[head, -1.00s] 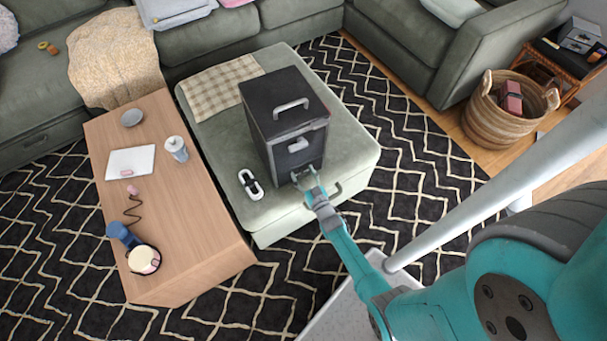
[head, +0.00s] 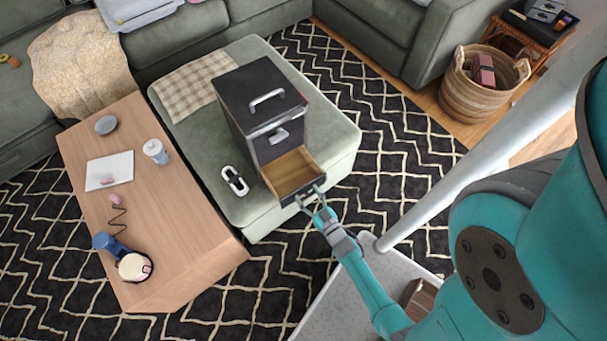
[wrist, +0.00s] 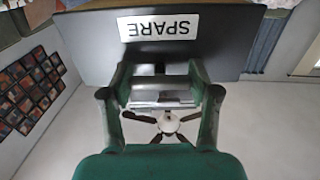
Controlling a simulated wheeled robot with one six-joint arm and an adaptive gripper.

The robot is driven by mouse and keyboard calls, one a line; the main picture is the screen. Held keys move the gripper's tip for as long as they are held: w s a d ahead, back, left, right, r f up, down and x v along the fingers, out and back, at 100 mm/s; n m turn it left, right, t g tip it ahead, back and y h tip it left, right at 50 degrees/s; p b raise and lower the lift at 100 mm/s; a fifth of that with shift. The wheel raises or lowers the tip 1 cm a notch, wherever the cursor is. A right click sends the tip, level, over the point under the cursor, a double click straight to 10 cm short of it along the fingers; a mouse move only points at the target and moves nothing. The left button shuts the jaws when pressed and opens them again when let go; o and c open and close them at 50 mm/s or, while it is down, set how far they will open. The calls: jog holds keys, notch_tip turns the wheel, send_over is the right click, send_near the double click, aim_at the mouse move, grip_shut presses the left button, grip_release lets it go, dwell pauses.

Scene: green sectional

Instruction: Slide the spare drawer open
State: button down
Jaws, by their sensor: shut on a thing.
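A dark cabinet (head: 240,98) with a handle on top stands on the green ottoman. Its lower drawer (head: 293,173) is pulled out toward me, and its bare wooden inside shows empty. An upper drawer with its own handle (head: 279,136) is closed. In the wrist view the drawer front carries a white label (wrist: 159,27) reading SPARE, upside down. My gripper (head: 312,198) is at the front of the open drawer. In the wrist view my gripper's fingers (wrist: 160,95) are shut on the drawer's silver handle (wrist: 160,103).
The ottoman (head: 335,140) also holds a checked cloth (head: 187,93) and a black-and-white item (head: 235,181) left of the drawer. A wooden coffee table (head: 190,225) stands to the left. Patterned rug lies around; a basket (head: 485,85) stands at right.

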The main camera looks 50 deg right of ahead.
jog(key=shift+c, duration=1.2)
grip_release()
jog(key=v, duration=0.7)
jog(key=shift+s, duration=0.2)
jog(key=shift+a, duration=0.1)
